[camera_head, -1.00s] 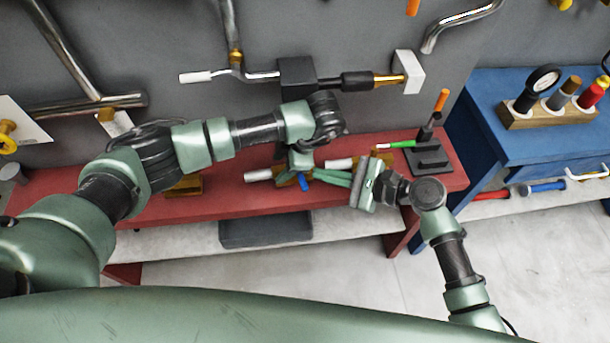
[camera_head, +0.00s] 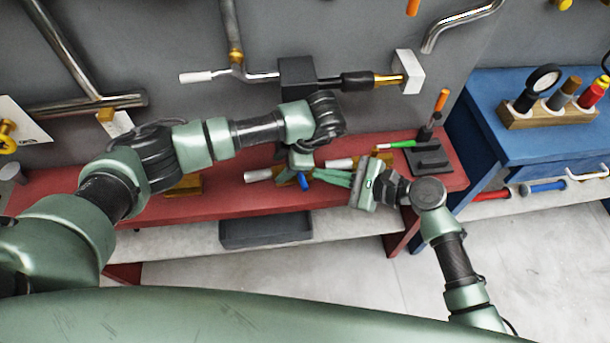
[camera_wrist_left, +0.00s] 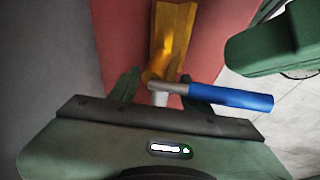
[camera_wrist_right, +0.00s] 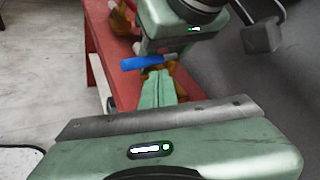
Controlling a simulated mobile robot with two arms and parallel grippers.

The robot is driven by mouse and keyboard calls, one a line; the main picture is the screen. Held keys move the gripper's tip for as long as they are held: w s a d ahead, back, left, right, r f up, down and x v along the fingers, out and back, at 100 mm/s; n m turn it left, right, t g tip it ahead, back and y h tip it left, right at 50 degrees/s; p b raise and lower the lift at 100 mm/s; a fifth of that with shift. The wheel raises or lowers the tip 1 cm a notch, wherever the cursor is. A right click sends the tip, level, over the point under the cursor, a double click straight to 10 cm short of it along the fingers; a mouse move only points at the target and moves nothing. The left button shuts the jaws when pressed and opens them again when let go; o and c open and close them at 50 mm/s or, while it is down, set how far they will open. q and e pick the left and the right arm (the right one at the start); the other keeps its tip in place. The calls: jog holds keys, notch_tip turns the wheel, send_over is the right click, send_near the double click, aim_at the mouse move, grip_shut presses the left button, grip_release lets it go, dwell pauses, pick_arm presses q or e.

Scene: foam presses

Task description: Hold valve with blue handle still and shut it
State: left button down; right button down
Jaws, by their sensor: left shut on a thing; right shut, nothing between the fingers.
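The valve has a brass body (camera_wrist_left: 172,35) and a blue lever handle (camera_wrist_left: 230,97), which sticks out to the right in the left wrist view. In the head view the blue handle (camera_head: 304,180) sits at the bench's front, partly covered by the grippers. My left gripper (camera_head: 298,163) reaches down from above and is shut on the valve; its exact grip is partly hidden. My right gripper (camera_head: 318,175) comes from the right, shut and empty, its fingertips close beside the blue handle. In the right wrist view the handle (camera_wrist_right: 146,62) lies just beyond the fingertips; contact is unclear.
The valve is on a red bench (camera_head: 235,198) against a grey wall. Pipes (camera_head: 330,82) run along the wall above. A blue table (camera_head: 540,140) stands at right.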

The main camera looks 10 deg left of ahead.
pick_arm(q)
jog(key=shift+s+f, duration=0.15)
jog(key=shift+f, duration=0.15)
pick_arm(e)
jog(key=shift+a, duration=0.2)
jog(key=shift+s+a+f, duration=0.1)
jog(key=shift+a, duration=0.15)
jog(key=shift+s+a, duration=0.1)
jog(key=shift+a, duration=0.15)
dwell(0.4)
pick_arm(q)
jog(key=shift+d, duration=0.2)
pick_arm(e)
jog(key=shift+s+a, duration=0.4)
jog(key=shift+a, duration=0.25)
dwell(0.4)
jog(key=shift+d, duration=0.1)
pick_arm(q)
jog(key=shift+a, duration=0.2)
pick_arm(e)
jog(key=shift+w+d, duration=0.45)
jog(key=shift+d, duration=0.3)
